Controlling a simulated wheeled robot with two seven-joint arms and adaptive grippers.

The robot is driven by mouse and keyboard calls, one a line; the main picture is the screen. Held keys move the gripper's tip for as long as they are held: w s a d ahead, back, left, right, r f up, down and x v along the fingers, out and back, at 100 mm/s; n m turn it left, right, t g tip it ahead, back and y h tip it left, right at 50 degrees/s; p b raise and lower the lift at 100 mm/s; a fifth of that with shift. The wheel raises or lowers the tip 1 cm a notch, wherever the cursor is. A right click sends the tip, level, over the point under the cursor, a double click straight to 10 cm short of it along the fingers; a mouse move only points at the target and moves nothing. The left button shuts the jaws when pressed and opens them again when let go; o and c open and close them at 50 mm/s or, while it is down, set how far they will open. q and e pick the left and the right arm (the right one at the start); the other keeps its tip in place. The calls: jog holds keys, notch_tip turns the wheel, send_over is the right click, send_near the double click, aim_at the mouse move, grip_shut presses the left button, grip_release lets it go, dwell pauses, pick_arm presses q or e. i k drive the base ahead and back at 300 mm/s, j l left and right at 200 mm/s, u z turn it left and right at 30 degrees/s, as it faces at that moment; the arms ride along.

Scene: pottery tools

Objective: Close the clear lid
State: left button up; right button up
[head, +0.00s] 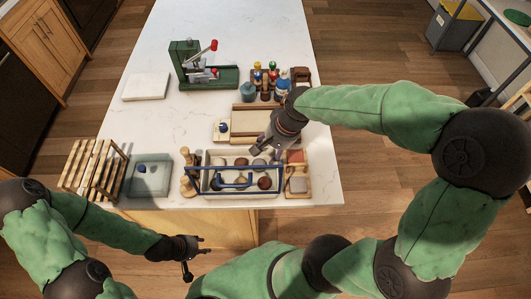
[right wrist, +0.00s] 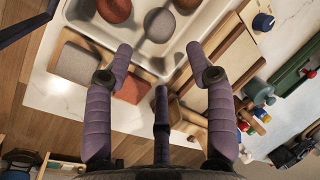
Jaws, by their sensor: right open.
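A clear lid with a blue frame and blue handle (head: 235,184) stands raised along the near side of a white tray (head: 214,158). Its blue edge also shows at the top left of the right wrist view (right wrist: 27,28). The tray holds several brown and grey clay lumps. My right gripper (head: 260,149) is open and empty above the tray's right part; in the right wrist view its fingers (right wrist: 159,51) spread over the tray's edge. It looks clear of the lid. My left gripper (head: 197,256) is open and empty, off the counter's near edge, away from the lid.
Right of the tray is a wooden holder with red and grey blocks (head: 297,185). Left are wooden tools (head: 188,180), a clear box (head: 150,175) and a slatted rack (head: 92,168). Behind stand a wooden board (head: 244,121), bottles and a green press (head: 187,63).

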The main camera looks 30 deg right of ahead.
aim_at(187, 168)
jog(key=k+l, duration=0.25)
jog(key=k, duration=0.2)
jog(key=k+l, duration=0.25)
jog(key=k, duration=0.25)
